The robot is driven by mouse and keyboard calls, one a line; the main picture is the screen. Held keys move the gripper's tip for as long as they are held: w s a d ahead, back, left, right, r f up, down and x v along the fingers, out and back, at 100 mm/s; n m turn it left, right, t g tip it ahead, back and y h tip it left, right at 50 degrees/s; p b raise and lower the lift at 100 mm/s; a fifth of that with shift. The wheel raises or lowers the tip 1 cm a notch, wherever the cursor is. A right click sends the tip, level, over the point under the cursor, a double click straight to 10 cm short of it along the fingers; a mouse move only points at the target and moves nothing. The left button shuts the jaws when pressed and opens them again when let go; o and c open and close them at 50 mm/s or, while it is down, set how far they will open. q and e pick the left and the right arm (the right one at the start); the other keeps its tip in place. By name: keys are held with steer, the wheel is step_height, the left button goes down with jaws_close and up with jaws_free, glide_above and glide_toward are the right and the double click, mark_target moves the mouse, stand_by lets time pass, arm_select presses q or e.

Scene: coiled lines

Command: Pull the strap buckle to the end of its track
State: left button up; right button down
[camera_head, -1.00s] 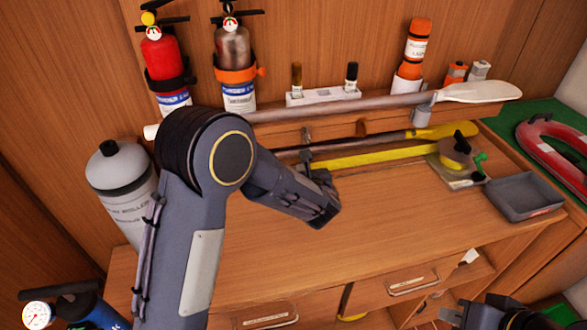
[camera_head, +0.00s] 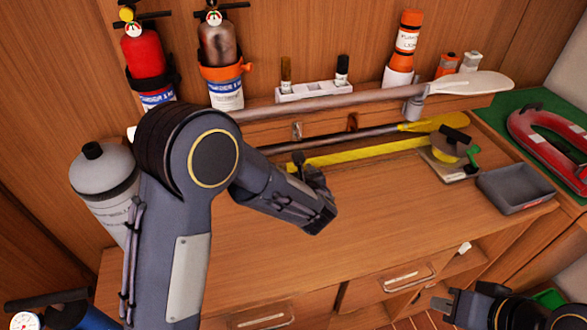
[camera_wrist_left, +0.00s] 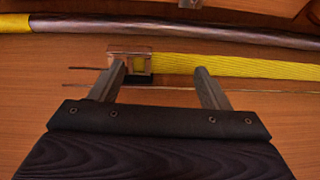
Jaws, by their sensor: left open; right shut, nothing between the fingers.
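The strap buckle (camera_wrist_left: 130,62), a small brown frame with yellow webbing in it, lies on the wooden top in the left wrist view. The yellow strap (camera_wrist_left: 235,66) runs right from it; it also shows in the head view (camera_head: 350,154), running to a reel (camera_head: 450,155) with a green handle. My left gripper (camera_wrist_left: 160,69) is open and empty: its left finger overlaps the buckle's lower left, its right finger the strap's lower edge. Contact cannot be told. In the head view my left gripper (camera_head: 310,172) is beside the strap's left end. My right gripper (camera_head: 447,303) is low at right.
A yellow-bladed paddle (camera_head: 435,123) lies behind the strap, and a white paddle (camera_head: 470,84) is held above it. A grey tray (camera_head: 515,190) sits right of the reel. A grey cylinder (camera_head: 105,185) stands left. The worktop's front (camera_head: 370,225) is clear.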

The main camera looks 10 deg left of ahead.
arm_select(q)
steer(key=shift+d+p+v, duration=0.1)
steer(key=shift+p+v, duration=0.15)
steer(key=shift+v, duration=1.2)
steer(key=shift+d+p+v, duration=0.15)
steer(key=shift+p+v, duration=0.05)
steer(key=shift+v, duration=1.25)
steer(key=shift+w+r, duration=0.1)
steer(key=shift+w, duration=0.05)
steer(key=b+v, duration=0.1)
steer(key=v, duration=0.6)
steer(key=shift+s+r, duration=0.15)
steer(key=shift+s, duration=0.2)
steer(key=shift+d, duration=0.1)
